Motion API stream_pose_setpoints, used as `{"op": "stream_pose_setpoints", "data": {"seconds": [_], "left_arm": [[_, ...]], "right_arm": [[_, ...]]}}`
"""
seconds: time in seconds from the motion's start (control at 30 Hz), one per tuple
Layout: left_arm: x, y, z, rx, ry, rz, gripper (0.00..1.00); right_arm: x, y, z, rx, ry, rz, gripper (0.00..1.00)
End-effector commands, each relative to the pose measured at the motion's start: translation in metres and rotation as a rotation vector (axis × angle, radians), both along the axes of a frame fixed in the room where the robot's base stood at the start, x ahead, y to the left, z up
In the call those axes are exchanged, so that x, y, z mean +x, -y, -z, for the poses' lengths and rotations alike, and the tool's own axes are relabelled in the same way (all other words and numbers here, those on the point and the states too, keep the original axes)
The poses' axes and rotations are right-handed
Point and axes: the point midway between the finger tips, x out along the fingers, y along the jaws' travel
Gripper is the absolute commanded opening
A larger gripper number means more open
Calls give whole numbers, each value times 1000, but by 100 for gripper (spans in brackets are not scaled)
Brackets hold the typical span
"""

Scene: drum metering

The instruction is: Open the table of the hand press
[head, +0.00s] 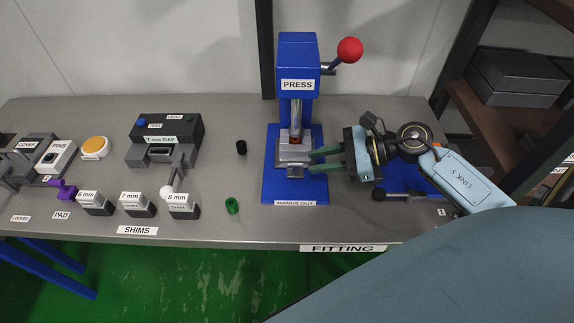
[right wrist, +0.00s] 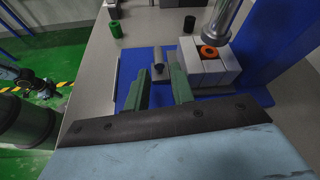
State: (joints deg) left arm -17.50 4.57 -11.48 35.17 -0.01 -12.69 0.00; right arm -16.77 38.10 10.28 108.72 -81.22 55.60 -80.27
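The blue hand press (head: 299,60) stands on the bench with its red-knobbed lever (head: 349,50) at upper right. Its grey table (head: 293,152) lies under the ram. In the right wrist view the table (right wrist: 208,70) is a grey block with an orange ring (right wrist: 208,52) on it, below the ram. A grey handle (right wrist: 158,62) stands in front of the table. My right gripper (head: 313,161) reaches in from the right with green fingers apart. In the right wrist view its fingertips (right wrist: 160,76) lie either side of the handle; contact is not clear. My left gripper is out of view.
A green ring (head: 232,206) and a black ring (head: 241,147) stand left of the press. Shim blocks (head: 139,206), a gap gauge (head: 165,140) and a purple piece (head: 63,189) are further left. A shelf with grey boxes (head: 515,77) is at right.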

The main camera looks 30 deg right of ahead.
Motion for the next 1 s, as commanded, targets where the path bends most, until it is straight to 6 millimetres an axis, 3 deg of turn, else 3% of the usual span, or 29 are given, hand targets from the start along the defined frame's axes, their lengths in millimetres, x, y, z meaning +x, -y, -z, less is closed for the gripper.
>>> {"op": "stream_pose_setpoints", "data": {"seconds": [0.4, 0.8, 1.0], "left_arm": [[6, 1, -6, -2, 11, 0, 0], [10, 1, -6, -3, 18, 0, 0], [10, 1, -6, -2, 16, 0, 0]], "right_arm": [[33, -46, 20, 6, 1, 1, 24], [39, -54, 25, 3, 0, 0, 24], [38, -53, 25, 4, 0, 0, 1]]}}
